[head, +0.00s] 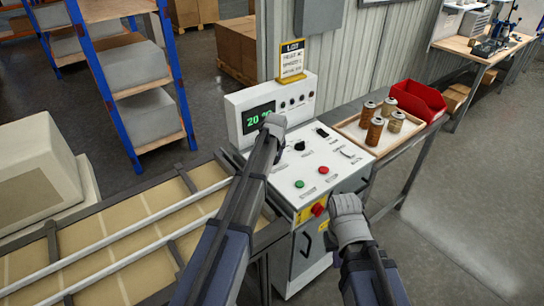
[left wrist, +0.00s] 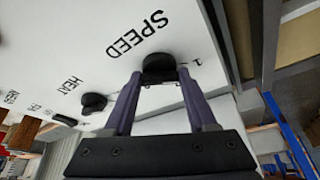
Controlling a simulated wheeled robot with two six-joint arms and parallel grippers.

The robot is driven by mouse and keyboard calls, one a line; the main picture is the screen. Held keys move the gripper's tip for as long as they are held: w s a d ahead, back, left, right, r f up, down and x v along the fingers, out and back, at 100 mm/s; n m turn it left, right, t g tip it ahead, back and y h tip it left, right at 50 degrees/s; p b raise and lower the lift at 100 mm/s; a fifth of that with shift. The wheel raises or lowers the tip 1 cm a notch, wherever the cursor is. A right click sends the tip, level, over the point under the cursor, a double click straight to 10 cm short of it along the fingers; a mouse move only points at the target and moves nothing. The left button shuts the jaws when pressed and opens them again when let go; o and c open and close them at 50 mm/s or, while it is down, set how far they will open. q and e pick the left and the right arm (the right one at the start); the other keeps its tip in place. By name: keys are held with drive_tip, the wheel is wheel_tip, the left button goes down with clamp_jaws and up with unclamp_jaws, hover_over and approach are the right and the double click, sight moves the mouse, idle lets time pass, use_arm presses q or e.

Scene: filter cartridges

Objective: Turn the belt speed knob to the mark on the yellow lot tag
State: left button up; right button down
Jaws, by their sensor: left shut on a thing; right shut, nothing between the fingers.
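The belt speed knob (left wrist: 158,66) is a black round knob beside the printed word SPEED on the white panel. My left gripper (left wrist: 160,78) has its two fingers on either side of the knob and is shut on it. In the head view my left gripper (head: 272,126) hides the knob. The yellow lot tag (head: 292,60) stands upright on top of the control console (head: 240,100); its printed lines are too small to read. The green display (head: 258,116) shows 20. My right gripper (head: 348,208) is shut and empty in front of the console's right front.
Another black knob (left wrist: 94,102), marked HEAT, sits near the speed knob. Green (head: 299,184) and red (head: 323,170) buttons are on the panel. A tray (head: 352,131) with several cartridges and a red bin (head: 418,100) stand to the right. A conveyor (head: 100,235) lies left.

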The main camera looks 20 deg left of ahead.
use_arm(q)
drive_tip(key=o, duration=1.4)
drive_tip(key=shift+c, duration=0.2)
drive_tip(key=shift+r, duration=0.1)
drive_tip(key=p+v, duration=0.7)
drive_tip(key=shift+s+r, duration=0.2)
drive_tip(key=shift+r, duration=0.05)
drive_tip(key=s+d+f+m, duration=0.1)
drive_tip(key=s+d, duration=0.2)
drive_tip(key=s, duration=0.1)
drive_tip(key=s+d+f+m+g+b, duration=0.1)
drive_tip(key=s+d, duration=0.2)
drive_tip(key=s, duration=0.2)
drive_tip(key=s+d+m, duration=0.1)
drive_tip(key=s+d, duration=0.2)
drive_tip(key=s, duration=0.1)
drive_tip(key=shift+s+f+h, duration=0.3)
drive_tip(key=shift+s+f, duration=0.05)
drive_tip(key=shift+f, duration=0.05)
drive_tip(key=s+d+f+m+g+b, duration=0.1)
drive_tip(key=s+d+m, duration=0.1)
drive_tip(key=s, duration=0.7)
drive_tip(key=s+d+f+m+g+b, duration=0.1)
drive_tip(key=s+d+m+g, duration=0.1)
drive_tip(key=s, duration=0.8)
drive_tip(key=shift+s+d+m, duration=0.2)
drive_tip(key=shift+d+m, duration=0.5)
drive_tip(key=shift+d, duration=0.5)
